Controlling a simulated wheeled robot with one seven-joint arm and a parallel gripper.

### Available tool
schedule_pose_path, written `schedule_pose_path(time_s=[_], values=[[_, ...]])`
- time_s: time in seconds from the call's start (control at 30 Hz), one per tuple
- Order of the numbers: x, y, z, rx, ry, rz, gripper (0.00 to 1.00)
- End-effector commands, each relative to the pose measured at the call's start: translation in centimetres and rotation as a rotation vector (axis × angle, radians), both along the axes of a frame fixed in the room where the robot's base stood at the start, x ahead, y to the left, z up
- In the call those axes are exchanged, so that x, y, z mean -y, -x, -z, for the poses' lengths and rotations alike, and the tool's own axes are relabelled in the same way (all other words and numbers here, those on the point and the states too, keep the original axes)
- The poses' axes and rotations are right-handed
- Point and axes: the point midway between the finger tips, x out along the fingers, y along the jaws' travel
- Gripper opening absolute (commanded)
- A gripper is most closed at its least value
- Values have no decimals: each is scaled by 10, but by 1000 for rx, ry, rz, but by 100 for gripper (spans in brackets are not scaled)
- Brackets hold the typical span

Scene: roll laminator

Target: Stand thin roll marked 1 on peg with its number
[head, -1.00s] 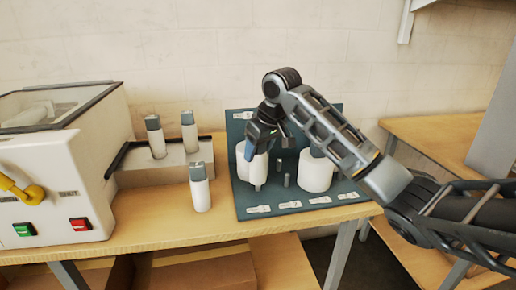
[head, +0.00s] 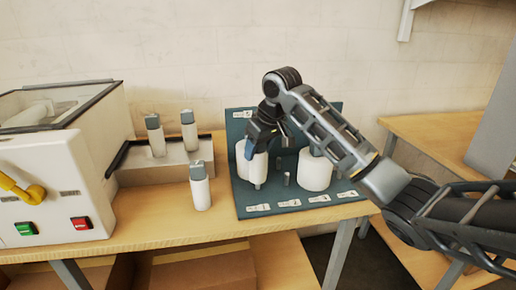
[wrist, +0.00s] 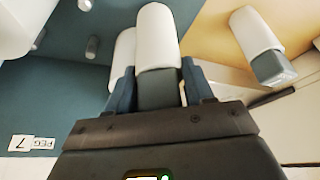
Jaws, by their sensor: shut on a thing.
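My gripper (head: 262,140) points down over the left part of the teal peg board (head: 300,203). It is shut on a thin white roll (head: 258,170) with a grey end; in the wrist view the roll (wrist: 158,40) stands between the two fingers (wrist: 159,80). No number on it is readable. A short grey peg end shows right at the roll's lower end in the head view; I cannot tell whether the roll is over it or behind it. Another white roll (wrist: 122,58) stands close beside the held one, partly hidden.
A thick white roll (head: 315,172) stands on the board's right, with bare pegs (head: 287,179) between. Number labels (head: 289,204) line the front edge. A thin roll (head: 200,188) stands on the table left of the board; two more (head: 155,138) stand behind, beside the laminator (head: 60,180).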

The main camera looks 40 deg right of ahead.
Motion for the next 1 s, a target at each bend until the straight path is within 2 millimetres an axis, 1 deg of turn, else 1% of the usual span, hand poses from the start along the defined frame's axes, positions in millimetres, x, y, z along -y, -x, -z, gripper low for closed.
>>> schedule_pose_path(time_s=[0.23,1.0], values=[[0,0,2,0,-1,0,21],[-1,0,23,0,-2,-1,21]])
